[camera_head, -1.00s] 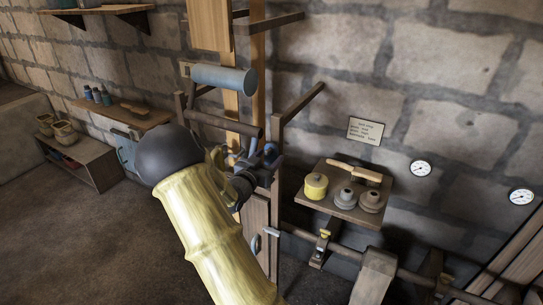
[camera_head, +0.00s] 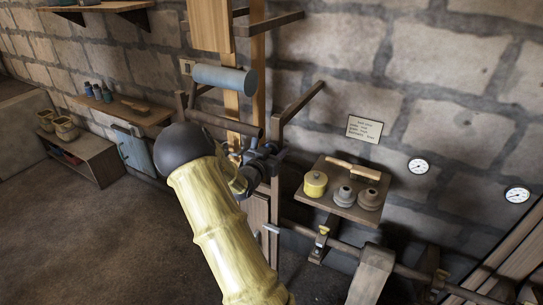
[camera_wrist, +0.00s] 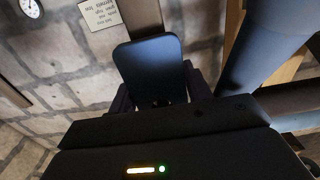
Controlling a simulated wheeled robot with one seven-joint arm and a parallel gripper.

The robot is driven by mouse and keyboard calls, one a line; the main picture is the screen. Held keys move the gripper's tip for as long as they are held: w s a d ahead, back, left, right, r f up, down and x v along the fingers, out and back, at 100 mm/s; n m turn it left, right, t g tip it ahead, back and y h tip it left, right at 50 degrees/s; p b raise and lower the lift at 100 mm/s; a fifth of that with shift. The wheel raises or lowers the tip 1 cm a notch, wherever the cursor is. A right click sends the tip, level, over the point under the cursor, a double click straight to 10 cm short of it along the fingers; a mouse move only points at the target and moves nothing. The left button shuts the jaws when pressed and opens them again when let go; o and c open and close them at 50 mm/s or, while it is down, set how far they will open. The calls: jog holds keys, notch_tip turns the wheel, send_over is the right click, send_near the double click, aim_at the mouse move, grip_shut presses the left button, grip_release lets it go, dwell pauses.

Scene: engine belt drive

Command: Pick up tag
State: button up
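I cannot single out the tag with certainty. A pale card with lines of writing (camera_head: 365,129) is on the stone wall above the small shelf, and it shows upside down at the top of the wrist view (camera_wrist: 100,14).
A blue-grey roller (camera_head: 224,79) and a dark bar stick out from the frame close to my gripper. Two gauges are on the right wall.

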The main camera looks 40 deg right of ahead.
jog(key=c, duration=0.5)
jog(key=shift+r+b, duration=0.15)
jog(key=shift+b, duration=0.3)
jog(key=shift+a+b, duration=0.3)
jog(key=b+v, duration=0.4)
jog(key=v, duration=1.3)
jog(key=shift+s+a+r, duration=0.15)
jog(key=shift+s+a, duration=0.05)
